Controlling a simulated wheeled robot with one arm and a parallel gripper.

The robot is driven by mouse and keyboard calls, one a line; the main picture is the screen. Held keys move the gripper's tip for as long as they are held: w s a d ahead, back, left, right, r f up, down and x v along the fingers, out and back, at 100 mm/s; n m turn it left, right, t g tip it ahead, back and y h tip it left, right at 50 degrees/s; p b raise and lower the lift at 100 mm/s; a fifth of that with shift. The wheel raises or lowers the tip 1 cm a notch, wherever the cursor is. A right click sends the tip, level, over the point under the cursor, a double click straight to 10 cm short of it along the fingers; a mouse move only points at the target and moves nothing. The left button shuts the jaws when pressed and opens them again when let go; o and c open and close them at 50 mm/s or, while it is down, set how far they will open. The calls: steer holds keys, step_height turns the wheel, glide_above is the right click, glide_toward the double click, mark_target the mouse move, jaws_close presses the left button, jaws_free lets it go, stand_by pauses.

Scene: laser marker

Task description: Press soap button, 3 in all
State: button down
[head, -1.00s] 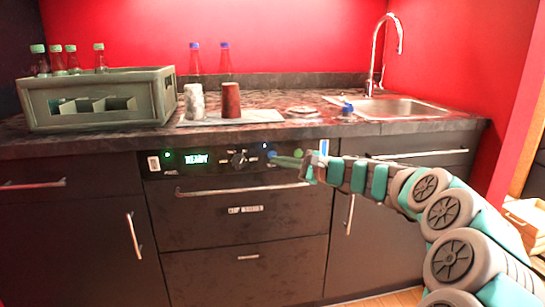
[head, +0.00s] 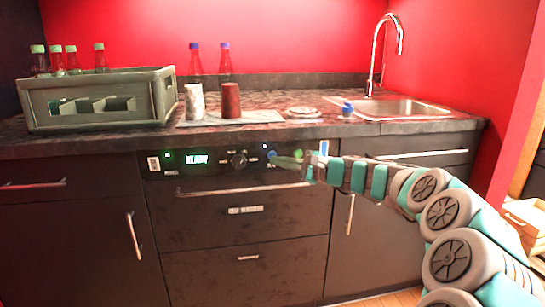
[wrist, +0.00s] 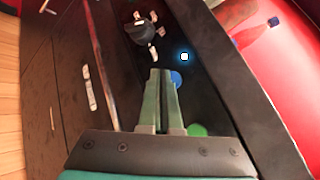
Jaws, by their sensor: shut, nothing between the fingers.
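The control panel (head: 210,161) runs across the top of the dark appliance front, with a lit display (head: 196,159) reading "READY". At its right end are a blue button (head: 272,154) and a green button (head: 298,154); no label tells me which is soap. My gripper (head: 275,161) is shut and empty, its green fingers pointing left along the panel. In the wrist view the shut fingertips (wrist: 161,72) are just left of the blue button (wrist: 176,78) and partly cover it. I cannot tell whether they touch it. The green button (wrist: 197,130) lies beside the fingers.
A black knob (head: 239,160) sits left of the buttons, and a small blue-white light (wrist: 184,57) glows above the blue button. A drawer handle (head: 245,190) runs below. The countertop above carries a bottle crate (head: 98,112), two cups and a sink (head: 400,107).

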steer(key=shift+w+a, duration=0.1)
steer(key=shift+w, duration=0.25)
steer(key=shift+w+a+p, duration=0.1)
steer(key=shift+w+p, duration=0.25)
steer(key=shift+p, duration=0.1)
stand_by(0.5)
stand_by(0.4)
steer(key=shift+s+d+b, duration=0.25)
steer(key=shift+s+b, duration=0.1)
steer(key=shift+s, duration=0.4)
steer(key=shift+s, duration=0.15)
steer(key=s, duration=0.2)
steer(key=s+d+b, duration=0.1)
steer(key=s, duration=0.1)
steer(key=shift+s+d+b, duration=0.15)
steer(key=shift+s+b, duration=0.15)
stand_by(2.2)
